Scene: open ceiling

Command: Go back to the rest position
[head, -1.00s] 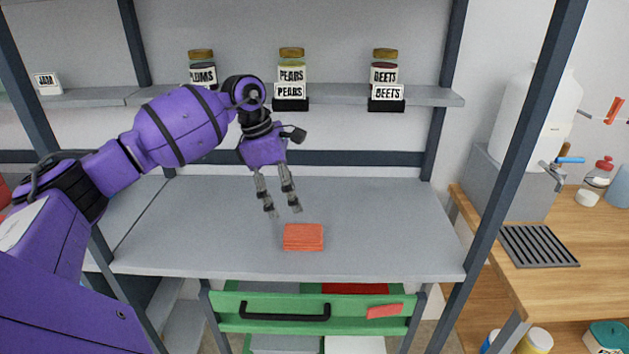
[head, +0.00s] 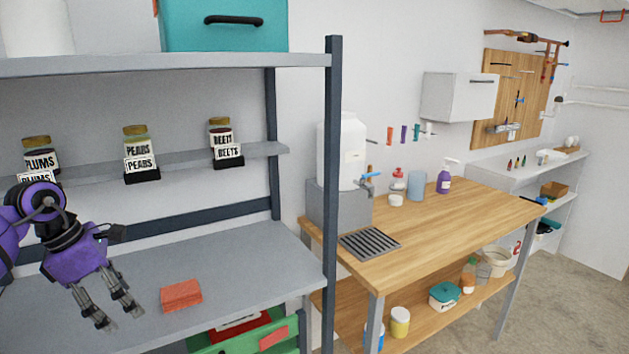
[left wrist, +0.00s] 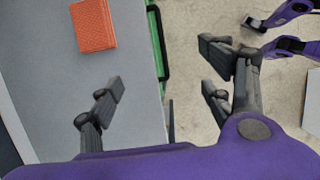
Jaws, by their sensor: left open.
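My left gripper (head: 121,319) is open and empty. In the head view it hangs at the lower left, fingers pointing down, over the grey shelf surface to the left of the orange-red block (head: 181,295). In the left wrist view the fingers of this gripper (left wrist: 160,78) are spread apart with nothing between them. The block also shows in that view (left wrist: 94,25), lying on the grey surface beyond the fingers and apart from them.
A dark upright post (head: 331,200) stands right of the shelf. The green drawer (head: 240,342) below stands open. Labelled jars (head: 139,150) line the upper shelf. A wooden table (head: 440,225) stands to the right. Bare floor (left wrist: 200,15) shows beside the shelf.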

